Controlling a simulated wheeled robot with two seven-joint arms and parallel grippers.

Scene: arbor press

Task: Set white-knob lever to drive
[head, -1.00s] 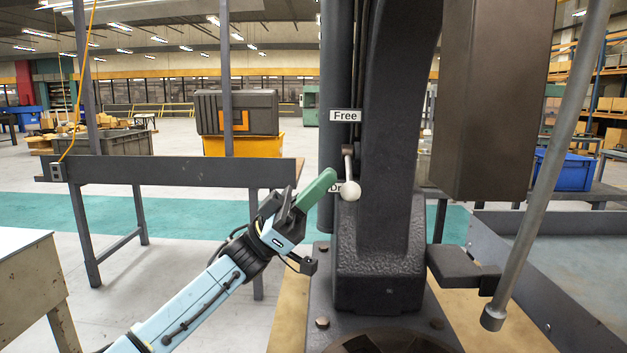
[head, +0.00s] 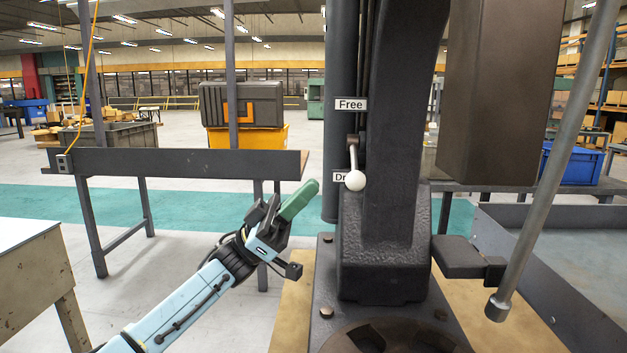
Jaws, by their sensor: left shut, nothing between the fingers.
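The white-knob lever (head: 354,179) is on the left side of the dark press column (head: 392,150). Its arm hangs down from a pivot, and the white knob is at its lower end, in front of the lower label. The "Free" label (head: 350,104) is above the pivot. The lower label (head: 340,177) reads "Dr", with the rest hidden behind the knob. My left gripper (head: 312,187), with green fingers, is shut and empty. It is to the left of and slightly below the knob, with a gap between them. My right gripper is not in view.
A long grey bar handle (head: 548,170) hangs at the right of the press. A grey metal tray (head: 570,290) is at the lower right. A wooden-topped bench (head: 180,162) stands behind my left arm. The space just left of the lever is clear.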

